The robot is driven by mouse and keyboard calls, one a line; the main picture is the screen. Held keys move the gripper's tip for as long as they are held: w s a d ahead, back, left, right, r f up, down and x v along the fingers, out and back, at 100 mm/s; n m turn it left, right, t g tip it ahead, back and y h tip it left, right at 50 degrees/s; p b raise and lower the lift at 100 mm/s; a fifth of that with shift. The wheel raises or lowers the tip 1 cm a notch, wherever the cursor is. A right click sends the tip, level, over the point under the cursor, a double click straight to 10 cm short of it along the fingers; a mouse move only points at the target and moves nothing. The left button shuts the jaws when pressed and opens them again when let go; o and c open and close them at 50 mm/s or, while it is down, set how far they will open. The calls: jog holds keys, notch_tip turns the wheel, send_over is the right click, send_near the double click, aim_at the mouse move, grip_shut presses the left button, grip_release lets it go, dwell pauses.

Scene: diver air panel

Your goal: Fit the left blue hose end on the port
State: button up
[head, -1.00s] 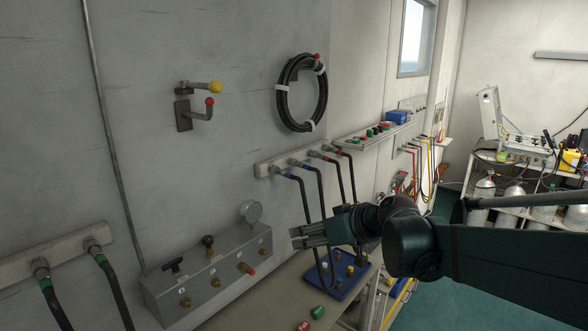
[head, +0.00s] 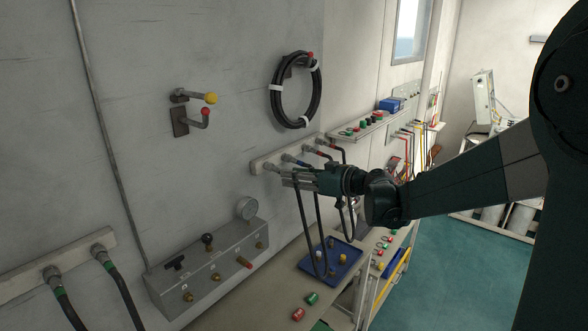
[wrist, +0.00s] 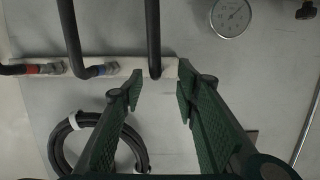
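The left blue hose is a black hose (wrist: 153,35) that hangs from the near end of a white wall rail (head: 262,164). In the wrist view it runs to the rail between my fingers; its blue mark is not clear there. My gripper (head: 284,178) is at that end of the rail, with its fingers apart around the hose line and no clear contact; the wrist view shows the open fingers (wrist: 160,88). The grey panel box (head: 205,268) below left has several brass ports, one of them (head: 187,297) low at the front; which is meant is not clear.
A second blue-marked hose end (wrist: 98,71) and a red-marked one (wrist: 46,68) sit close beside my fingers. A gauge (head: 247,208) stands on the box. A blue tray (head: 318,277) and caps (head: 298,314) lie on the bench. A coiled hose (head: 273,95) hangs above.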

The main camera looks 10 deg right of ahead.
aim_at(278, 170)
jog(key=shift+w+r, duration=0.15)
jog(key=shift+w, duration=0.25)
jog(key=shift+w, duration=0.1)
jog(key=shift+p+x, duration=0.5)
jog(key=shift+x, duration=3.3)
jog(key=shift+r, duration=0.15)
jog(key=c, duration=0.9)
